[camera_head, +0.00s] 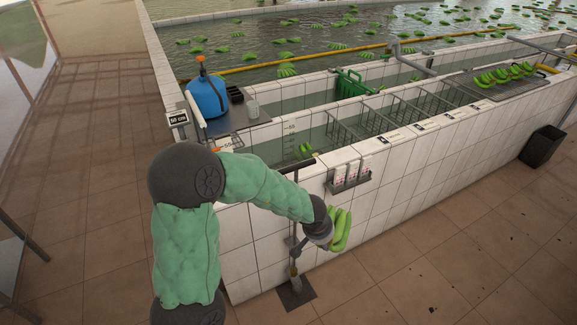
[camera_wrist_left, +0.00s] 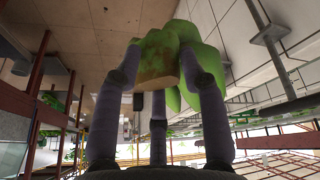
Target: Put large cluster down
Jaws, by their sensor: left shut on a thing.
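A cluster of green bananas (camera_head: 342,230) hangs at the end of my left arm, in front of the white tiled wall of the tank and above the floor. My left gripper (camera_head: 331,235) is shut on it. In the left wrist view the cluster (camera_wrist_left: 158,58) sits between the dark fingers of the gripper (camera_wrist_left: 160,85), with more green fruit behind the right finger. Part of the cluster is hidden by the gripper. My right gripper is not in view.
The tiled tank wall (camera_head: 410,165) runs off to the right. Several green clusters lie on a grey tray (camera_head: 483,91) on its top. A blue sprayer (camera_head: 206,96) stands at the left corner. A black bin (camera_head: 541,146) stands right. The floor in front is mostly clear.

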